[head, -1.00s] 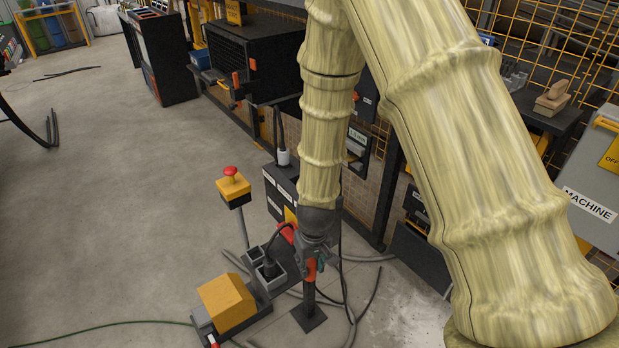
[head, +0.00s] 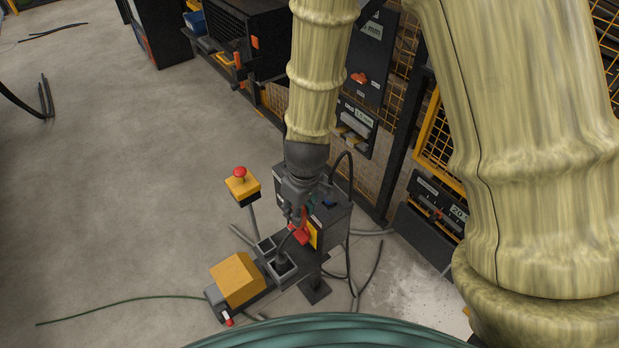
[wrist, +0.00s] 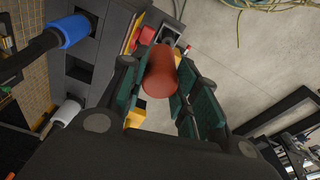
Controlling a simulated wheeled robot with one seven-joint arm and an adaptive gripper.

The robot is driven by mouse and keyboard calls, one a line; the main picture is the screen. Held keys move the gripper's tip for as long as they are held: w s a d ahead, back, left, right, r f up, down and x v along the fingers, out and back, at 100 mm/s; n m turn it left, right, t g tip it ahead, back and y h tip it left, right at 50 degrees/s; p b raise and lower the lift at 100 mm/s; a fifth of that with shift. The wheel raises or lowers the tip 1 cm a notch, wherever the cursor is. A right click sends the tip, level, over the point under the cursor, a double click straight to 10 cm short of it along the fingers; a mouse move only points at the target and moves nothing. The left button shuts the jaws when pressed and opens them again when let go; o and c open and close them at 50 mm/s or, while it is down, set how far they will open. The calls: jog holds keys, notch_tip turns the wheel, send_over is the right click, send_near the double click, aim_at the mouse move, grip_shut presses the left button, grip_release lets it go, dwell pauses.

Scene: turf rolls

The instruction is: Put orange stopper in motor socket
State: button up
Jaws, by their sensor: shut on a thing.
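My gripper (head: 296,212) is low beside the dark control box, above and right of the yellow motor block. In the wrist view, my gripper (wrist: 163,95) is shut on the orange stopper (wrist: 160,72), a reddish-orange cylinder held between the green-padded fingers. In the head view the stopper is mostly hidden by the fingers. Grey square sockets stand next to the yellow motor block (head: 237,279): one (head: 265,246) behind, and a nearer one (head: 281,270) with a black plug and cable in it. The stopper is apart from both.
A red emergency button on a yellow box (head: 241,183) stands on a post to the left. The dark box (head: 335,235) has red and yellow parts. Blue (wrist: 68,32) and white (wrist: 68,110) capped plugs are at the wrist view's left. Cables lie on the floor; open floor is left.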

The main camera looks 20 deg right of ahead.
jog(key=shift+w+d+f+p, duration=0.85)
jog(key=shift+w+d+p, duration=0.35)
jog(key=shift+w, duration=1)
jog(key=shift+w+d+f+p, duration=0.8)
jog(key=shift+w+d+p, duration=0.35)
jog(key=shift+w, duration=1.1)
jog(key=shift+w+d+f+p, duration=0.85)
jog(key=shift+w+d+p, duration=0.35)
jog(key=shift+w, duration=1)
jog(key=shift+f, duration=0.15)
jog(key=o, duration=0.9)
jog(key=shift+s+d+r+b, duration=0.15)
jog(key=shift+r+b, duration=0.55)
jog(key=shift+r, duration=1.35)
jog(key=shift+s+d+r+b, duration=0.1)
jog(key=shift+s+r+b, duration=0.45)
jog(key=shift+r, duration=1.5)
jog(key=shift+w+d+r+b, duration=0.1)
jog(key=shift+r+b, duration=0.8)
jog(key=shift+r, duration=1.15)
